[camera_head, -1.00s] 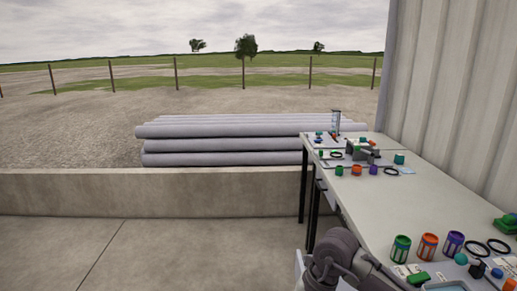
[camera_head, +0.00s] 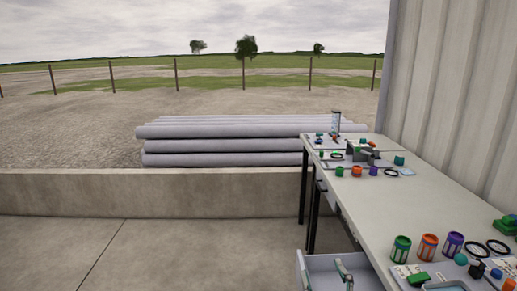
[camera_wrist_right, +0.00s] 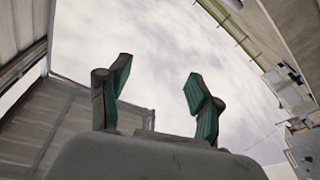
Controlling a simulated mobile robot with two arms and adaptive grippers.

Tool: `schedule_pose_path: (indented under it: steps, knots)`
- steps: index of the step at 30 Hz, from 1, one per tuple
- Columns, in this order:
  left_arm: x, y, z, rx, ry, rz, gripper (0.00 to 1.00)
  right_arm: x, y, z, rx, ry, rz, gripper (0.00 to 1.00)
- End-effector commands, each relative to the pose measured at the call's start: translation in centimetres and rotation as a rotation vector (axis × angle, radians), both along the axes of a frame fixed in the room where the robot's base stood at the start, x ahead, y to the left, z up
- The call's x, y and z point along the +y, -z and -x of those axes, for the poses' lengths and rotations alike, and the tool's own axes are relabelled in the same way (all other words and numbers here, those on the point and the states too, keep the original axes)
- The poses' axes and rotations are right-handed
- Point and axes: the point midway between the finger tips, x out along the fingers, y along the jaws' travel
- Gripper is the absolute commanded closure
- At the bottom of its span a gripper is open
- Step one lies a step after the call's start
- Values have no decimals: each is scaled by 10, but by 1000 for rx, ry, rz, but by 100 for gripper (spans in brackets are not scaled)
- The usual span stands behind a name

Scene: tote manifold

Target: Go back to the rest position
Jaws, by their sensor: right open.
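My right gripper (camera_head: 344,273) shows only as teal-padded fingertips at the bottom edge of the head view, in front of a grey drawer. In the right wrist view my right gripper (camera_wrist_right: 158,86) is open, with its two teal-padded fingers well apart. Only cloudy sky shows between them, and it holds nothing. My left gripper is in neither view.
A worktable (camera_head: 385,213) runs along the right with cans, rings and small parts. A grey drawer (camera_head: 318,263) stands out from its near left side. A low concrete wall (camera_head: 150,192) and grey pipes (camera_head: 220,145) lie ahead. The floor (camera_head: 150,255) is clear on the left.

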Motion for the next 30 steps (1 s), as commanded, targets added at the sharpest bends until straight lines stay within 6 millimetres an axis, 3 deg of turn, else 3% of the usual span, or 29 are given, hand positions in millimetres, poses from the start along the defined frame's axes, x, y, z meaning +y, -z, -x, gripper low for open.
schedule_pose_path:
  steps: [1, 3, 6, 9, 15, 23, 30]
  knots:
    - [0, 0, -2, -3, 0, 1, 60, -22, 33, 10, 146, 79, -36, 36]
    - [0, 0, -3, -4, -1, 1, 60, -46, 77, 28, 348, 167, -63, 36]
    - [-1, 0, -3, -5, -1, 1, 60, -67, 133, 67, 621, 241, -81, 36]
    - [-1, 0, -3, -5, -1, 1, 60, -76, 172, 106, 836, 269, -85, 36]
    - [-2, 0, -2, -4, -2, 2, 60, -79, 216, 176, 1148, 262, -76, 36]
    - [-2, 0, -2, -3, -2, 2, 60, -74, 240, 257, 1462, 200, -54, 36]
    - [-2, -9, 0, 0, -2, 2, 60, -72, 300, 237, 1475, 205, -47, 36]
